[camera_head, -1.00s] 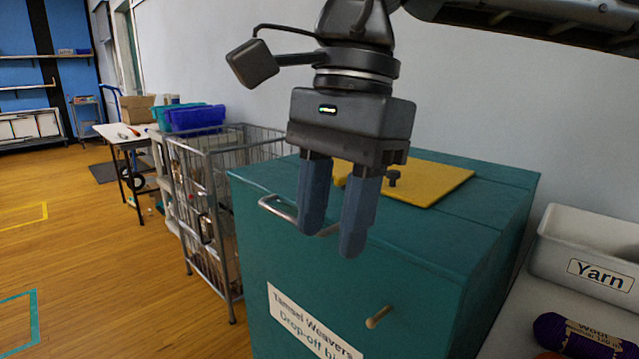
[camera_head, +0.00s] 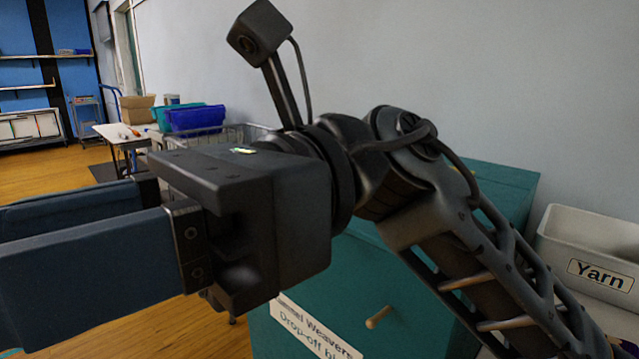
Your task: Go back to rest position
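My gripper (camera_head: 75,255) is close to the camera at the left, its two blue fingers pointing left. The fingers are parallel with a gap between them and nothing shows in the gap; the tips run toward or past the left picture edge. My arm comes up from the lower right and bends at the wrist. Behind it stands the teal drop-off bin (camera_head: 385,290) with a "Weavers Drop-off" label (camera_head: 305,328) and a small peg (camera_head: 378,317). Most of its top and its front handle are hidden by my arm and gripper.
A white box labelled "Yarn" (camera_head: 590,262) stands at the right. Behind my gripper are a blue crate (camera_head: 195,119), a cardboard box (camera_head: 136,108) and a white table (camera_head: 118,133). Shelves (camera_head: 35,125) stand at the far left. Some open wooden floor (camera_head: 45,164) shows at the left.

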